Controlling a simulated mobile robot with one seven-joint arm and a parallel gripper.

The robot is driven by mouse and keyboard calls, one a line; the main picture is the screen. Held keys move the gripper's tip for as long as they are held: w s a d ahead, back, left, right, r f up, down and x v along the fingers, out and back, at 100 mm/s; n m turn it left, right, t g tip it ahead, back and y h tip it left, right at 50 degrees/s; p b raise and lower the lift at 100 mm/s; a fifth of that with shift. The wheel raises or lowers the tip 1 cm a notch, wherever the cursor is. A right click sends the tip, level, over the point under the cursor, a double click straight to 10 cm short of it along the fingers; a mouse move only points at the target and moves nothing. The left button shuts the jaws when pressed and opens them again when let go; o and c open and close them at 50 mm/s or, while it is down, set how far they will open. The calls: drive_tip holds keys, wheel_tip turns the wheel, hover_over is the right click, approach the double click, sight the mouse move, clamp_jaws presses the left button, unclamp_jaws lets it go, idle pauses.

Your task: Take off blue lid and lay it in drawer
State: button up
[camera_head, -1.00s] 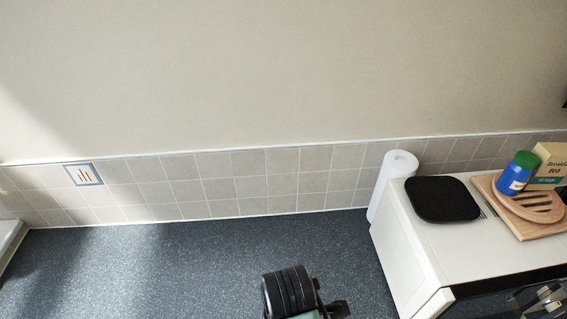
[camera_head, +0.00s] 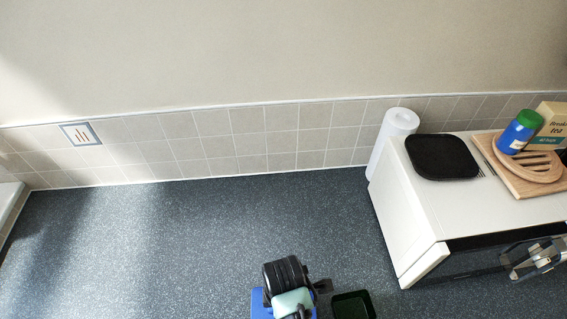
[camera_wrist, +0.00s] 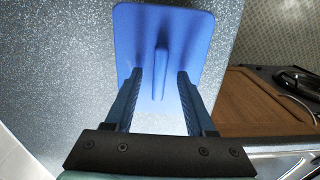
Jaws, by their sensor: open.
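The blue lid (camera_wrist: 190,30) is a flat, rounded square with a thin upright handle (camera_wrist: 160,72) in the wrist view. My gripper (camera_wrist: 160,78) is open, with one finger on each side of the handle. Whether the fingers touch it I cannot tell. In the head view only an edge of the blue lid (camera_head: 259,303) shows at the bottom, beside and behind my arm, which hides most of it. What lies under the lid is hidden. I cannot clearly make out a drawer; a brown wood-like panel (camera_wrist: 250,108) lies to the right in the wrist view.
A dark green open container (camera_head: 353,305) stands right of my arm. The white appliance (camera_head: 415,230) at right carries a black pad (camera_head: 442,157), wooden boards (camera_head: 520,182), a green-capped blue jar (camera_head: 515,135) and a tea box (camera_head: 550,125). A paper roll (camera_head: 392,140) stands beside it. The counter's left is clear.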

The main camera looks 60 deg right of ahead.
drive_tip(key=shift+f, duration=0.25)
clamp_jaws()
drive_tip(key=shift+r, duration=0.1)
wheel_tip(320, 180, up, 10)
drive_tip(key=b, duration=0.2)
idle(0.5)
